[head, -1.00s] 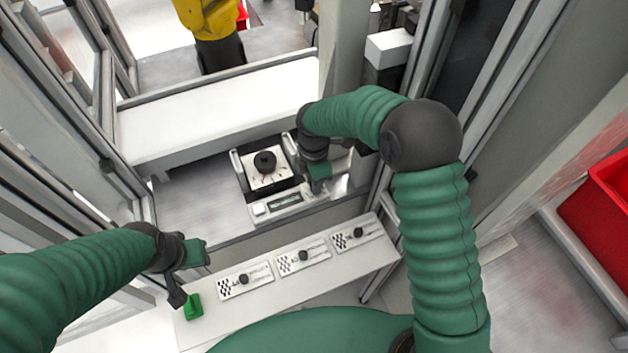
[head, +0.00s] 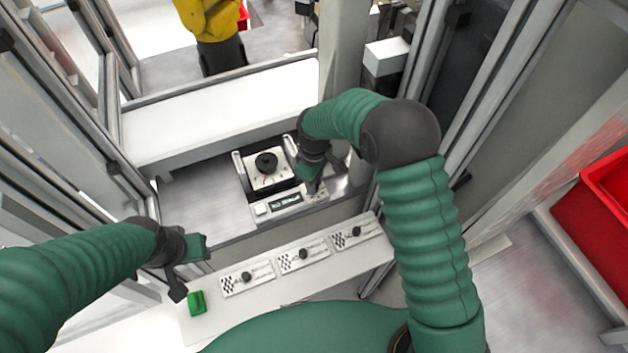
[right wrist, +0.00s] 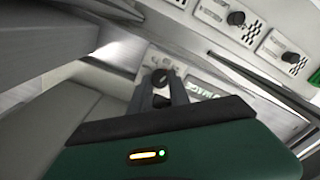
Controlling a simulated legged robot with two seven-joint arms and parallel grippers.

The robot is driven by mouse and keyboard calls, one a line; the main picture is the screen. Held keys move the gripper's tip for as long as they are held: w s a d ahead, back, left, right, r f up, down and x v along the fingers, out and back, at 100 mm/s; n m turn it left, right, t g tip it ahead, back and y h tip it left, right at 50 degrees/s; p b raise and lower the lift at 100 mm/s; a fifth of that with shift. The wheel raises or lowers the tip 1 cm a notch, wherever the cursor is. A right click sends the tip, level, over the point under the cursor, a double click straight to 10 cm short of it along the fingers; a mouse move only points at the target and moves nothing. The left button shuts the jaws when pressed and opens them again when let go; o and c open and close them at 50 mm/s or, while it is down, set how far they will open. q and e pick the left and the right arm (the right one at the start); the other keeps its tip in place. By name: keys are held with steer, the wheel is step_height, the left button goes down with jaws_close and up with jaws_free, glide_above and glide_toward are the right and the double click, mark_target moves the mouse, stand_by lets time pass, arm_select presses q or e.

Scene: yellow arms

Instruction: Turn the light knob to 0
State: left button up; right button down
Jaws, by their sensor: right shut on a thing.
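My right gripper (head: 314,188) reaches down at the right side of a machine panel, beside a small display (head: 286,201). In the right wrist view, its two dark fingers (right wrist: 161,88) are shut on a small black knob (right wrist: 160,77) on a light plate. The knob's marks are too small to read, and in the head view the gripper hides it. A larger round black dial (head: 266,162) on a white square plate stands to the left, apart from the gripper. My left gripper (head: 187,272) hangs over the left end of the front ledge; its opening is unclear.
The white front ledge (head: 318,283) carries several knobs on checkered plates, including the middle knob (head: 303,254), and a green block (head: 197,302). A white beam (head: 220,115) lies behind the panel. Metal frame posts stand at both sides. A red bin (head: 590,215) is at far right.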

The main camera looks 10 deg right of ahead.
steer(key=m+p, duration=0.1)
steer(key=m, duration=0.5)
steer(key=shift+w+r+m, duration=0.1)
steer(key=shift+r+m, duration=0.05)
steer(key=shift+m, duration=0.15)
steer(key=m+p, duration=0.1)
steer(key=m, duration=0.4)
steer(key=shift+m, duration=0.3)
steer(key=c, duration=1.2)
jaws_free()
steer(key=shift+c, duration=0.2)
step_height(320, 180, up, 16)
steer(key=b, duration=0.1)
steer(key=shift+r, duration=0.25)
